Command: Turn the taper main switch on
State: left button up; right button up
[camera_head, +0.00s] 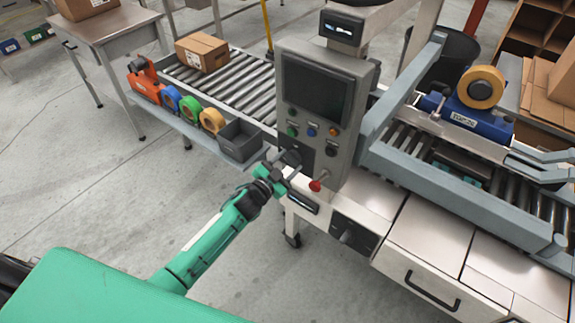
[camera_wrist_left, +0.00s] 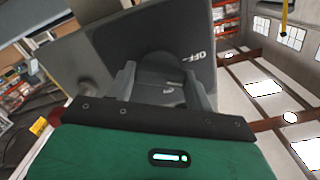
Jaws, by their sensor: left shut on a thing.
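The taper's main switch is a dark rotary knob (camera_wrist_left: 163,72) on a dark plate (camera_wrist_left: 203,25) marked OFF, seen in the left wrist view. The plate is at the lower left of the grey control box (camera_head: 318,95) in the head view. My left gripper (camera_head: 289,164) reaches up to this plate. In the left wrist view my left gripper (camera_wrist_left: 165,85) has one finger on each side of the knob and is shut on it. The fingers partly hide the knob, and its exact turn angle is hard to tell. My right gripper is out of view.
Another black knob (camera_head: 346,237) is on the machine's lower front. A grey bin (camera_head: 240,141) and tape rolls (camera_head: 190,108) stand left of the box. Open floor lies at the left.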

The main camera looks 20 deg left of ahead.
pick_arm(q)
jog(key=m+b, duration=0.2)
jog(key=m, duration=0.4)
jog(key=shift+f, duration=0.1)
jog(key=m+b, duration=0.1)
jog(key=m, duration=0.2)
jog(key=shift+m, duration=0.4)
jog(key=shift+m+b, duration=0.3)
jog(key=shift+m, duration=1)
jog(key=o, duration=1)
jog(key=shift+b+v, duration=1.45)
jog(key=shift+v, duration=5.45)
